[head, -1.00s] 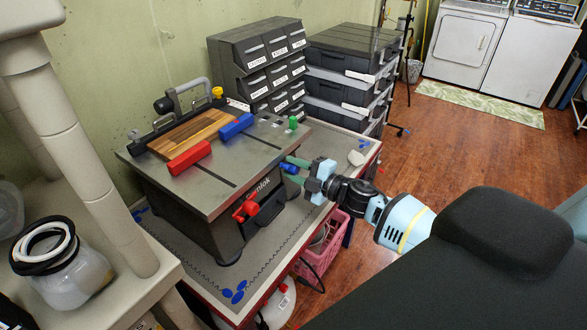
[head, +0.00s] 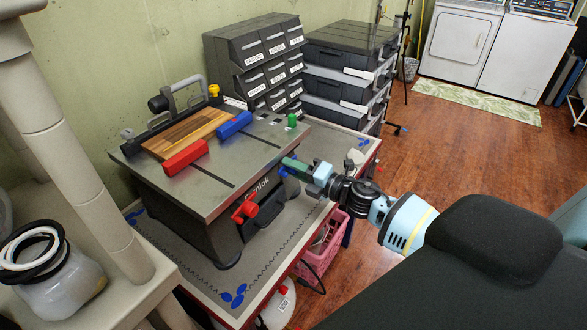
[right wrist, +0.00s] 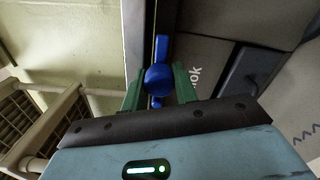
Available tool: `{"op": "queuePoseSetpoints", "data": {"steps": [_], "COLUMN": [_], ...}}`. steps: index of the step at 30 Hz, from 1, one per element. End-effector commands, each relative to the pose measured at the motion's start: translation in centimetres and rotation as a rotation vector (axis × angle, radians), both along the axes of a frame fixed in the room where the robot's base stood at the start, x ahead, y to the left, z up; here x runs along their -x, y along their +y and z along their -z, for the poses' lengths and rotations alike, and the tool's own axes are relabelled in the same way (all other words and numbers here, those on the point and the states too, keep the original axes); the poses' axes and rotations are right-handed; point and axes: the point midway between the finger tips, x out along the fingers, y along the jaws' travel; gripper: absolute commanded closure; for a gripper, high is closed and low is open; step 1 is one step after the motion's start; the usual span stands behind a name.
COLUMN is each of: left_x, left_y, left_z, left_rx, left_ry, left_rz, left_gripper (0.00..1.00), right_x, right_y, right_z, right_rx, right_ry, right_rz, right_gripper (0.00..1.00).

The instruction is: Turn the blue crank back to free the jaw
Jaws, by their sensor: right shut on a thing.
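A grey machine table (head: 222,185) carries a wooden board (head: 188,133) against a fence with a handle. A red jaw block (head: 186,156) and a blue jaw block (head: 234,124) stand at the board's front edge. The blue crank (right wrist: 158,77) is on the machine's right front side; in the head view it is mostly hidden by my gripper. My right gripper (head: 288,168) has its green fingers on both sides of the crank's knob and is shut on it; it also shows in the right wrist view (right wrist: 158,90). A red crank (head: 246,208) sits on the front. My left gripper is not in view.
Dark drawer bins (head: 253,60) and stacked grey cases (head: 345,65) stand behind the machine. A pink basket (head: 325,250) is below the bench at the front. A beige shelf post (head: 75,150) and a jar (head: 58,280) are at the left.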

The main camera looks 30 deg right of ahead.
Motion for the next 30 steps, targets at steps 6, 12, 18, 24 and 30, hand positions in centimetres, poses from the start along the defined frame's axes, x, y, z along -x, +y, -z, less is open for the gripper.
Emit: {"op": "queuePoseSetpoints", "data": {"steps": [6,12,18,24,30], "left_x": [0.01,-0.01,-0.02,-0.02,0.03], "left_y": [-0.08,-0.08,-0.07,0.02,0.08], "left_z": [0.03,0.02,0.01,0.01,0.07], "left_rx": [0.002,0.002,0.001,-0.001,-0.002], "left_ry": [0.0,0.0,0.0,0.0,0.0], "left_rz": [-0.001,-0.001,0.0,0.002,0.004], "left_gripper": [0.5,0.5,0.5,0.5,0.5], "right_x": [0.01,0.02,0.02,0.02,0.24], "right_y": [0.01,0.01,0.02,0.01,-0.09], "right_z": [0.06,0.05,0.05,0.04,0.11], "right_rx": [0.017,0.017,0.016,0.015,0.015], "right_ry": [-0.006,-0.006,-0.005,-0.006,-0.005], "right_rz": [-0.001,-0.001,-0.001,0.0,-0.001], "right_gripper": [0.94,0.94,0.58,0.5,0.5]}}
